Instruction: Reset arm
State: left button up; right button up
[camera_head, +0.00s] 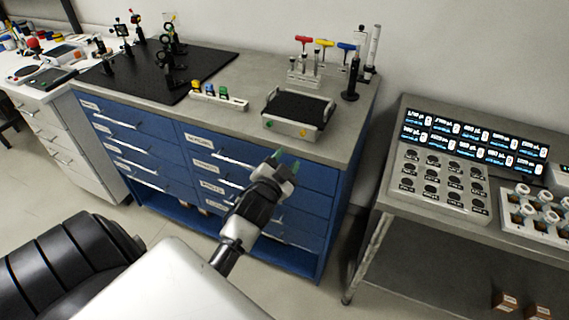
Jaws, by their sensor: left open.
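My left gripper (287,163) is in front of the blue drawer cabinet (220,165), just below the front edge of its worktop. Its two greenish fingertips are apart and nothing shows between them. The arm reaches up to it from the lower middle of the view. My right gripper is not in view.
The worktop holds a black optics board (200,68), a small vial rack (218,97), a grey box with a black top (298,113) and coloured T-handle tools (304,62). A steel table (378,230) with lit displays (470,137) stands right. Floor between is clear.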

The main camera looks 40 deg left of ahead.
pick_arm(q)
jog(key=shift+s, duration=0.2)
dwell(0.4)
jog(key=s+d+f+g+h, duration=0.1)
jog(key=s+d+f+g, duration=0.3)
jog(key=f, duration=0.8)
jog(key=s+d+f+n+g+h, duration=0.15)
jog(key=s+f, duration=0.35)
jog(key=f, duration=0.6)
jog(key=s+d+f+m+g+h, duration=0.1)
jog(key=s+d+f+g, duration=0.3)
jog(key=f, duration=0.8)
jog(key=s+f+g, duration=0.2)
jog(key=s+f, duration=0.3)
jog(key=s, duration=0.5)
jog(key=s+d+f+n+g, duration=0.1)
jog(key=s+f+g, duration=0.1)
jog(key=s+f, duration=0.3)
jog(key=s+d+f+g, duration=0.1)
jog(key=s+f+g, duration=0.2)
jog(key=s, duration=1.1)
jog(key=shift+s+f+h, duration=0.35)
jog(key=shift+f+h, duration=0.1)
jog(key=shift+f, duration=0.5)
